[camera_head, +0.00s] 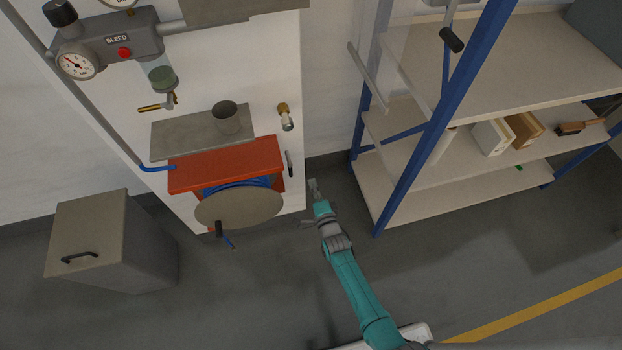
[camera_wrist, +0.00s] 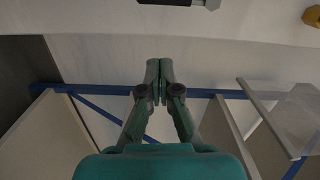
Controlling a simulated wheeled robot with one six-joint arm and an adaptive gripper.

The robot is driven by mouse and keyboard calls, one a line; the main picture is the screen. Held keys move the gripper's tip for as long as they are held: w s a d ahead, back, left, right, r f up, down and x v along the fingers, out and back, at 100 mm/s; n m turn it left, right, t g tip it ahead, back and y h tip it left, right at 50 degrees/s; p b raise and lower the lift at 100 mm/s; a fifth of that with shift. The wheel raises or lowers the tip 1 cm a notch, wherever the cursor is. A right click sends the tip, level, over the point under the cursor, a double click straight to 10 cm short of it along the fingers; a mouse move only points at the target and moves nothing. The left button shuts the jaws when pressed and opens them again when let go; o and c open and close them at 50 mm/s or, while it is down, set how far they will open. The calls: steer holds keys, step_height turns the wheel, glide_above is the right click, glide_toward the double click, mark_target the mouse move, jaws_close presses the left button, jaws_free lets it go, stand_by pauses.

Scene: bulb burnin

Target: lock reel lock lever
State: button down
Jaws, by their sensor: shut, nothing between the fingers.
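The hose reel (camera_head: 240,206) hangs in an orange-red housing (camera_head: 226,165) on the white panel, with blue hose behind its round grey disc. A short dark upright lever (camera_head: 289,164) stands at the housing's right side, likely the lock lever. My gripper (camera_head: 312,184) is right of and a little below this lever, apart from it. In the wrist view my gripper (camera_wrist: 160,64) is shut and empty.
A blue-framed shelf rack (camera_head: 412,165) stands right of my arm, close to it. A grey bin (camera_head: 112,240) stands at the left. A grey shelf with a cup (camera_head: 226,118) and a brass fitting (camera_head: 285,116) are above the reel. Bare floor lies below.

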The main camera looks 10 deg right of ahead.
steer(key=s, duration=0.6)
steer(key=shift+d, duration=0.15)
steer(key=shift+s, duration=0.1)
stand_by(0.3)
steer(key=s+d+r+n+g, duration=0.15)
steer(key=s+r+n, duration=0.25)
steer(key=s, duration=0.9)
steer(key=s+d+r+n, duration=0.2)
steer(key=s+r+n, duration=0.2)
steer(key=s, duration=1)
steer(key=s+r+n+g, duration=0.1)
steer(key=s+r+n, duration=0.3)
steer(key=s+r, duration=0.3)
steer(key=s+r+n+h, duration=0.1)
steer(key=s+r+n, duration=0.3)
steer(key=r, duration=0.9)
steer(key=s, duration=0.3)
steer(key=shift+s+d+g, duration=0.3)
steer(key=shift+d+g, duration=0.05)
steer(key=shift+d, duration=0.05)
steer(key=shift+w, duration=0.1)
